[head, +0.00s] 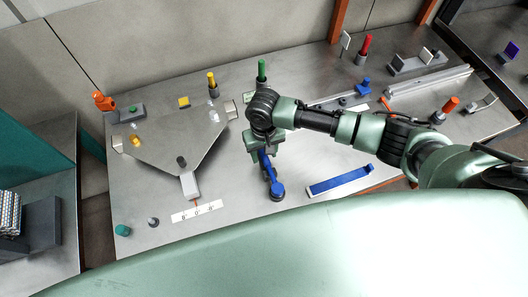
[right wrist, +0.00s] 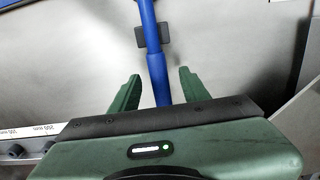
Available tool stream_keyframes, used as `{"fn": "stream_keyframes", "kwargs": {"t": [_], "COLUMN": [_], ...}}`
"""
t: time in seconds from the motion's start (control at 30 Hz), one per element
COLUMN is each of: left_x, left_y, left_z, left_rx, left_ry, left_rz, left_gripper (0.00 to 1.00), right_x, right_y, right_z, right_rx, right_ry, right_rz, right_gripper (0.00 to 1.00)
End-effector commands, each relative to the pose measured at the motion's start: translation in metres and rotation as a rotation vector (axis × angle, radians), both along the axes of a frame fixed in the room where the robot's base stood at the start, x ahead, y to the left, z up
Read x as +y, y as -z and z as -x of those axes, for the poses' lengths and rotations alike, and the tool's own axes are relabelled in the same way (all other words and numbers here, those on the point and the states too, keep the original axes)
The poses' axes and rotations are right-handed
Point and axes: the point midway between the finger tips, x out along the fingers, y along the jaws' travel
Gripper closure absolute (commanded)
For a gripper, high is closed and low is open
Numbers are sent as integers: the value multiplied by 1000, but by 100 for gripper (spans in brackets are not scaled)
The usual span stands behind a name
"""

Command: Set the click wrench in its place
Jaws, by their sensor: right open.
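The click wrench (head: 267,172), a blue bar with a round head, is at the middle of the metal table, its head toward the front edge. In the right wrist view its blue shaft (right wrist: 148,22) runs down between my fingers. My right gripper (head: 262,152) is open, with the shaft between its two green fingers in the right wrist view (right wrist: 160,80); I cannot tell whether they touch it. A long, shallow blue tray (head: 340,181) lies to the right of the wrench. My left gripper is not in view.
A grey plate (head: 165,128) with a marked white strip (head: 198,211) in front of it is on the left. Upright green (head: 262,70), yellow (head: 212,82) and red (head: 364,48) handles stand along the back. A metal rail (head: 430,82) lies at the right.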

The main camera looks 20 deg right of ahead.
Motion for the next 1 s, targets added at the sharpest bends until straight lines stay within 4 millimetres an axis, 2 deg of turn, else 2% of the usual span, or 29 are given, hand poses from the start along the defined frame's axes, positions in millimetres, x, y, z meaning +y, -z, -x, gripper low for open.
{"fn": "stream_keyframes", "kwargs": {"t": [0.17,0.4,0.6,1.0], "left_x": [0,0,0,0], "left_y": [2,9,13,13], "left_z": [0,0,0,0], "left_rx": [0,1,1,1], "left_ry": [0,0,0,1], "left_rz": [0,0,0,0], "left_gripper": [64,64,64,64], "right_x": [0,0,0,0], "right_y": [-7,-47,-72,-78], "right_z": [0,-2,-1,-1], "right_rx": [-1,-4,-2,0], "right_ry": [0,-1,-1,0], "right_rz": [-1,-2,-1,0], "right_gripper": [54,54,54,54]}}
